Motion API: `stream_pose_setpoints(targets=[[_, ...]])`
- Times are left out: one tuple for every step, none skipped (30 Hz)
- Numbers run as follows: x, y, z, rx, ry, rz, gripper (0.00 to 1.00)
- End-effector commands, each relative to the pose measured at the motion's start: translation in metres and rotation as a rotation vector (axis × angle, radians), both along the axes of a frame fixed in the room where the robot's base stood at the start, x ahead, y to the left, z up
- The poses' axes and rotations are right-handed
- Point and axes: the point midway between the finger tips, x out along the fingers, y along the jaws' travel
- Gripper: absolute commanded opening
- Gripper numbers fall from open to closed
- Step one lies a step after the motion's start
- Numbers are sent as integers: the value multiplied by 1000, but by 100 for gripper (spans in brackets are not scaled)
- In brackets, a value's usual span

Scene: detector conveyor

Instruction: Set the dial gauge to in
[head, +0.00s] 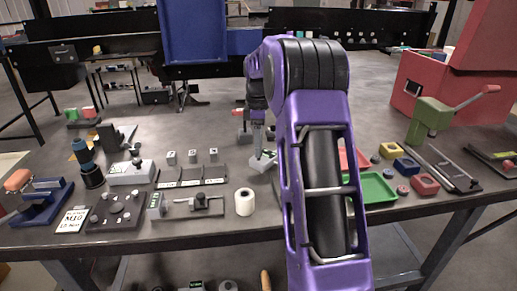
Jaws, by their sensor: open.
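My gripper (259,150) points down over the middle of the bench, left of my purple arm. It is open and small in view; its fingers are hard to make out. A small pale grey block (262,163) with a greenish mark is right under or beside the fingertips; I cannot tell if they touch. No dial gauge can be named for certain. A fixture with a grey knob on a bar (200,202) lies at the front, and a pale box with a dark knob (130,172) stands at the left. No dial reading is legible.
My arm hides part of the bench (190,133). At right are a green tray (377,189), a red tray behind it, and a green lever press (430,120). A white roll (244,202) stands near the front edge. A labelled rack (190,177) lies left of the gripper.

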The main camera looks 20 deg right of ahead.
Motion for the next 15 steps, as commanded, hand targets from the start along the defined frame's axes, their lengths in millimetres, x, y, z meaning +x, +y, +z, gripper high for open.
stream_pose_setpoints(targets=[[0,0,-5,0,1,0,58],[0,0,-7,0,1,0,58],[0,0,-9,0,1,0,58],[0,0,-11,0,1,0,58],[0,0,-11,0,0,0,58],[0,0,-12,0,0,0,58],[0,0,-12,0,0,0,58],[0,0,-13,0,0,0,58],[0,0,-13,0,0,0,58],[0,0,-13,0,0,0,58],[0,0,-12,0,0,0,58],[0,0,-12,0,0,0,58],[0,0,-12,0,0,0,58],[0,0,-12,0,0,0,55],[0,0,-12,0,0,0,48]])
